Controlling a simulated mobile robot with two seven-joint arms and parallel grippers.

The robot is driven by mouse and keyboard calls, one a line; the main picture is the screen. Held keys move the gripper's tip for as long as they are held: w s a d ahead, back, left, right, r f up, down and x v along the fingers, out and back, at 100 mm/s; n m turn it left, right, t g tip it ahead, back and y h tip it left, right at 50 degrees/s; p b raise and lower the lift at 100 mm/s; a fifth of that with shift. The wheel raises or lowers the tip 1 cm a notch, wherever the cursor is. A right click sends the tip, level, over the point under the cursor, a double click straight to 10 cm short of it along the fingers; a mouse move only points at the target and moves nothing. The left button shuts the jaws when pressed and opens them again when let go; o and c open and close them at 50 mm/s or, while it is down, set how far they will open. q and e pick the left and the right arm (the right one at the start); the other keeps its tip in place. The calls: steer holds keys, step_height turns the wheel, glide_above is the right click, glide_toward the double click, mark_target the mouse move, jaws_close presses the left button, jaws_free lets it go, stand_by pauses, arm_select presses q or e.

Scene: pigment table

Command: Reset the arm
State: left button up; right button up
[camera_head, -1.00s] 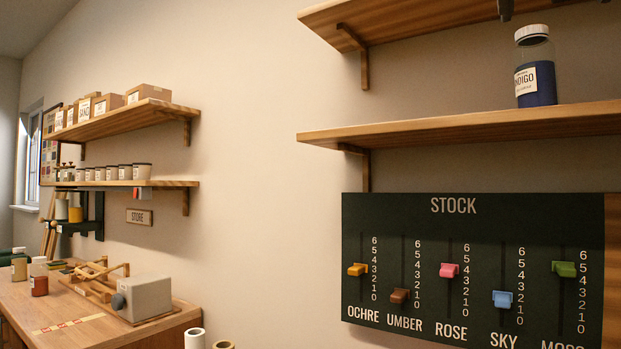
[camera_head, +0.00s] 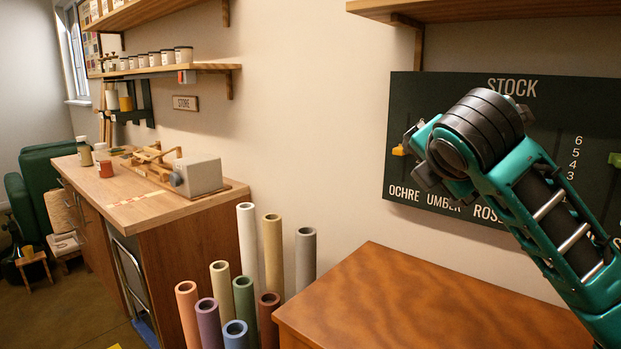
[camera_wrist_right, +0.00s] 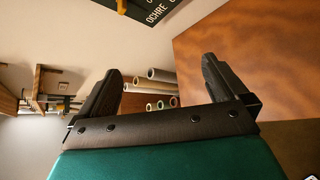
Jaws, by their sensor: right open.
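My teal and black right arm (camera_head: 545,205) comes in from the right in the head view and reaches up in front of the STOCK board. Its gripper (camera_head: 415,155) is near the board's left part, partly hidden behind the thick black wrist. In the right wrist view the gripper (camera_wrist_right: 162,68) has its two black fingers wide apart with nothing between them. My left gripper is in neither view. The dark STOCK board (camera_head: 410,95) shows an orange slider (camera_head: 398,150) at left and a green slider (camera_head: 615,159) at right. The arm hides the sliders between them.
A brown wooden surface (camera_head: 400,300) lies below the board, bare where seen. Several coloured rolls (camera_head: 273,255) stand left of it. A wooden workbench (camera_head: 130,210) with a grey box (camera_head: 197,175) is farther left. A shelf (camera_head: 480,10) overhangs the board.

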steer(key=s+a+f+m+g+y, duration=0.1)
steer(key=s+f+m+g, duration=0.2)
steer(key=f, duration=0.6)
steer(key=s+a+f+m+y, duration=0.1)
steer(key=s+f+m, duration=0.35)
steer(key=f, duration=0.45)
steer(key=s+a+f+m+g+y, duration=0.1)
steer(key=s+f+m+g, duration=0.2)
steer(key=f, duration=0.6)
steer(key=s+d+f+m+g, duration=0.1)
steer(key=s+d+f+m, duration=0.1)
steer(key=s+f+m, duration=0.65)
steer(key=s+d+f+m+g, duration=0.2)
steer(key=s+d+f+m, duration=0.15)
steer(key=s, duration=0.95)
steer(key=w+a+f+n+t+y, duration=0.1)
steer(key=w+a+f+t, duration=0.2)
steer(key=w+f+t, duration=0.4)
step_height(320, 180, down, 2)
steer(key=shift+a+f+t+y, duration=0.1)
steer(key=shift+a+t+y, duration=0.2)
steer(key=shift+y, duration=0.1)
